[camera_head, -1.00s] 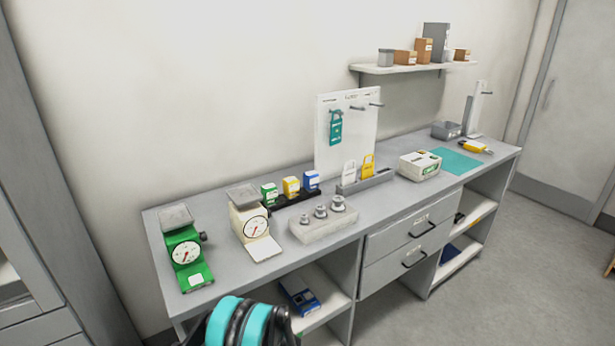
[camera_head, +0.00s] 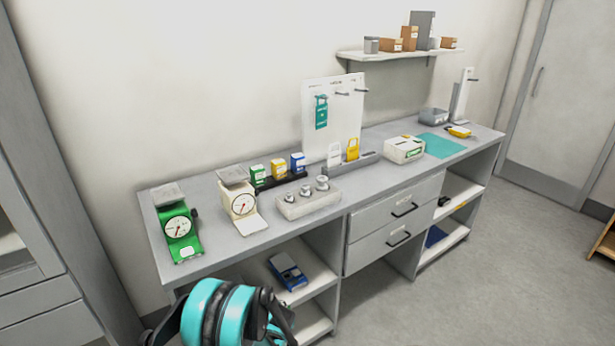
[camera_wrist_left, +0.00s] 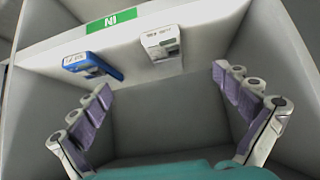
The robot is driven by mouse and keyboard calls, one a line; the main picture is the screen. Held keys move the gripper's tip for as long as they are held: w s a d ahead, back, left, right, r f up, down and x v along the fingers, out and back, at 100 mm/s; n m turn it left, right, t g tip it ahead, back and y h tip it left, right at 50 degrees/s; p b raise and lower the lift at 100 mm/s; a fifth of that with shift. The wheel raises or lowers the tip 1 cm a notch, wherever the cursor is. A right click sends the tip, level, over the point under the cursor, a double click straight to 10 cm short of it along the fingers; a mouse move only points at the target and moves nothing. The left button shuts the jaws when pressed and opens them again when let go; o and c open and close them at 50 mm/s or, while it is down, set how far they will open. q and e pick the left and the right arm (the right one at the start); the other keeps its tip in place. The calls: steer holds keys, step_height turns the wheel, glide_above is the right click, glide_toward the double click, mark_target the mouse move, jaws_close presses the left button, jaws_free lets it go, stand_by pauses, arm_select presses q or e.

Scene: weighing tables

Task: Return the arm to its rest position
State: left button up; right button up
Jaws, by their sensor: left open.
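My left arm, teal and black, comes in at the bottom of the head view, in front of the bench. Its fingertips cannot be made out there. In the left wrist view my left gripper (camera_wrist_left: 168,118) is open, with its two purple-padded fingers wide apart and nothing between them. Beyond the fingers is a light grey tray (camera_wrist_left: 265,65) with a green label (camera_wrist_left: 112,20) on its rim. A blue device (camera_wrist_left: 93,65) and a white device (camera_wrist_left: 162,43) are at its labelled side, clear of the fingers. My right gripper is in neither view.
The grey bench (camera_head: 215,248) carries a green dial scale (camera_head: 180,232), a cream dial scale (camera_head: 242,203), a weight block (camera_head: 308,203) and a white pegboard (camera_head: 345,110). A blue device (camera_head: 287,272) lies on the shelf below. Open floor (camera_head: 500,270) is to the right.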

arm_select(q)
steer(key=s+a+r+m+h, duration=0.15)
steer(key=s+r, duration=0.35)
steer(key=r, duration=0.5)
steer(key=s+a+r+m+h, duration=0.15)
steer(key=s+r, duration=0.35)
steer(key=r, duration=0.5)
steer(key=s+r+m, duration=0.1)
steer(key=s+r, duration=0.1)
steer(key=s, duration=0.7)
steer(key=s+d+r+m+h, duration=0.1)
steer(key=s+r+m, duration=0.1)
steer(key=s, duration=0.8)
steer(key=shift+s+r+h, duration=0.25)
steer(key=shift+r+h, duration=0.05)
steer(key=shift+r, duration=0.25)
steer(key=shift+d, duration=0.1)
